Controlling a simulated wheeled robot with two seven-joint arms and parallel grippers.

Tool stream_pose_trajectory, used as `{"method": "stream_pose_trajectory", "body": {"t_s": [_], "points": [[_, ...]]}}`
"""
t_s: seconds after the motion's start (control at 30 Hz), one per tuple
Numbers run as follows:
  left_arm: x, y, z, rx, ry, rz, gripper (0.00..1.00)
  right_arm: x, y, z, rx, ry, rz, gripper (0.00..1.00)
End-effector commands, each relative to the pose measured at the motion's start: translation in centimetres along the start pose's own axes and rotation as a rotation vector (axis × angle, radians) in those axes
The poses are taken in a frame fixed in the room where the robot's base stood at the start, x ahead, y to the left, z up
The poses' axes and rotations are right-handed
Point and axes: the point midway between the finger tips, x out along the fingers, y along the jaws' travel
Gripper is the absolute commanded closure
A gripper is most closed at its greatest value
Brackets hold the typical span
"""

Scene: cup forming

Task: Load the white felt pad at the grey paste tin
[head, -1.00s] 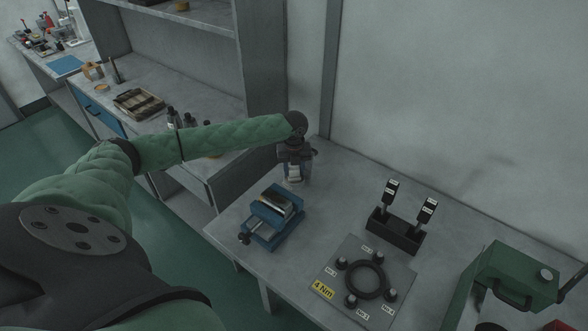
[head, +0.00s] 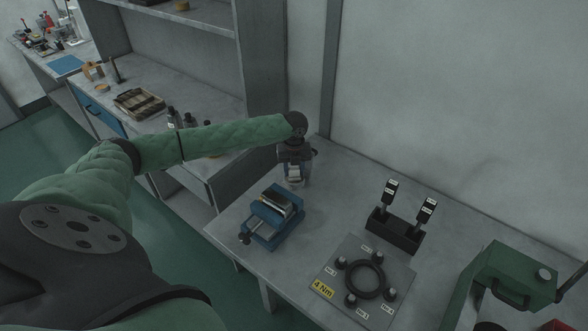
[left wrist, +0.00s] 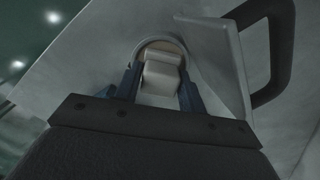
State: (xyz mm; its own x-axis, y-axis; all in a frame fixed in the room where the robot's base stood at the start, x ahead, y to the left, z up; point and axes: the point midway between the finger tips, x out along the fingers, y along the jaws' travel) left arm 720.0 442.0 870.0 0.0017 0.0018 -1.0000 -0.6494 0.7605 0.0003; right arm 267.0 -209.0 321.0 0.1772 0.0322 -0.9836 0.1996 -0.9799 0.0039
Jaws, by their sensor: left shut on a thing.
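My left gripper (head: 294,181) is at the back left of the near bench, pointing down. Its blue fingers show in the left wrist view (left wrist: 160,88), shut on the white felt pad (left wrist: 161,74). Just beyond the pad, a round grey rim with a tan inside, which looks like the paste tin (left wrist: 146,44), curves around the pad's far end. I cannot tell whether the pad touches the paste. In the head view the gripper hides most of this tin. My right gripper is not in view.
A blue vise (head: 271,216) stands in front of the left gripper. To the right are a black holder with two labelled tools (head: 395,231), a grey plate with a black ring (head: 347,254) and a green case (head: 515,270). A shelf unit (head: 262,60) stands behind left.

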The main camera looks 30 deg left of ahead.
Motion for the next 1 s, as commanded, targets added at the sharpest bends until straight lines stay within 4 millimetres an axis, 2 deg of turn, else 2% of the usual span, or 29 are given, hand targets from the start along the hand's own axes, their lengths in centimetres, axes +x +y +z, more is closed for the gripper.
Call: {"method": "stream_pose_trajectory", "body": {"t_s": [0.03,0.47,1.0], "points": [[0.6,0.2,-0.3,0.001,0.006,0.007,0.78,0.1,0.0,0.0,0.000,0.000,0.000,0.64],[0.4,0.2,-0.3,0.001,0.006,0.007,0.78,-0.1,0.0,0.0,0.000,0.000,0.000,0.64],[-3.4,0.1,-0.1,0.000,0.002,0.002,0.78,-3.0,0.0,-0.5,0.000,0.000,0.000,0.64]]}}
